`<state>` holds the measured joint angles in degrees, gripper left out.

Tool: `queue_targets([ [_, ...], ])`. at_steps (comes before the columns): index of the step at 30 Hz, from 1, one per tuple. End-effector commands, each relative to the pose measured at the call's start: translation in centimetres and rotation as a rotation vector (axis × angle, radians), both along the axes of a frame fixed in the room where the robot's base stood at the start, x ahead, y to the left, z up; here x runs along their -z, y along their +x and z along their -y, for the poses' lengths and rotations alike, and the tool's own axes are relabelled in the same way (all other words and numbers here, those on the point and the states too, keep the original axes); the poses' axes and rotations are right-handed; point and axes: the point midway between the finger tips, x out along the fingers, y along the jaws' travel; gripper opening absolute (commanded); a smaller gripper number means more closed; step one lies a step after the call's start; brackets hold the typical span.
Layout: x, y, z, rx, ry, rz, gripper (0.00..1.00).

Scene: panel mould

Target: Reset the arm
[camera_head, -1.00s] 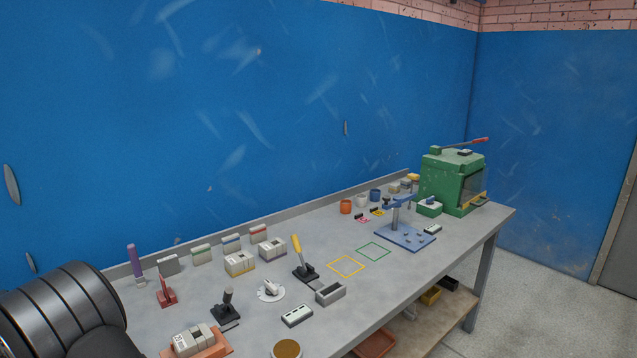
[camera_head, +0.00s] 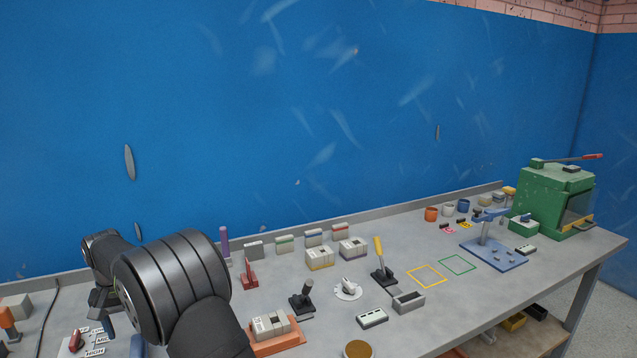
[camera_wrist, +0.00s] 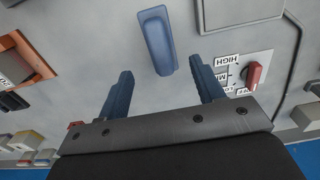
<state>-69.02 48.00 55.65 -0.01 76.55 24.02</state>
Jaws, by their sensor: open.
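My gripper (camera_wrist: 161,67) is open, with its two blue fingers spread above the grey bench (camera_wrist: 85,40). A blue rounded handle (camera_wrist: 157,42) lies beyond the gap between the fingertips in the wrist view, with no visible grip on it. It shows partly in the head view (camera_head: 138,346), beside my arm. In the head view my gripper (camera_head: 106,322) points down at the lower left, mostly hidden behind my arm. Nothing is seen held between the fingers.
A red selector knob (camera_wrist: 256,75) with HIGH and LOW labels sits right of the fingers. An orange tray (camera_head: 276,340), black lever (camera_head: 302,300), yellow-handled lever (camera_head: 380,262) and green press (camera_head: 556,200) stand along the bench. Yellow and green outlined squares are empty.

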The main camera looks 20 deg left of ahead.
Motion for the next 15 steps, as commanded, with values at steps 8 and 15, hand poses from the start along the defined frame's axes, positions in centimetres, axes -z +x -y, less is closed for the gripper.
queue_targets([
  [8, 5.8, 0.0, 0.0, 0.0, -0.002, -0.001, 0.61],
  [15, 9.3, 0.0, -0.1, 0.0, 0.005, 0.002, 0.61],
])
